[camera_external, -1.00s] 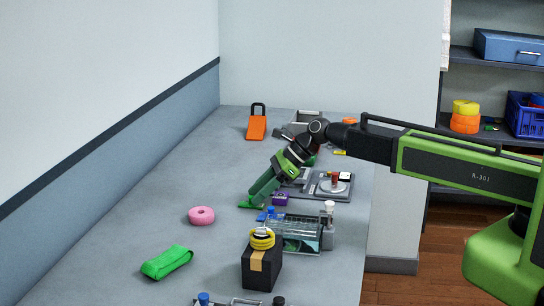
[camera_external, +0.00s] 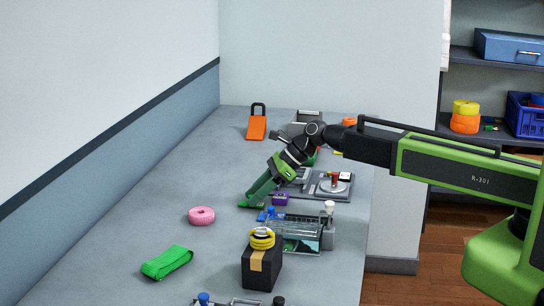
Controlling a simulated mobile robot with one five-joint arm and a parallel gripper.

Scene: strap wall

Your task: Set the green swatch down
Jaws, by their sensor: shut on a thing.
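The green swatch (camera_external: 246,204) is a small flat green piece at the tips of my gripper (camera_external: 252,196). My gripper is shut on it and points down and to the left, low over the grey bench. The swatch looks at or very near the bench surface; I cannot tell whether it touches. Part of it is hidden by the jaws.
A pink ring (camera_external: 201,216) lies left of my gripper. A green cloth bundle (camera_external: 167,262) lies nearer the front. A purple box (camera_external: 280,199), a glass tank (camera_external: 300,234) and a black box (camera_external: 261,268) stand to the right. The bench further left is clear.

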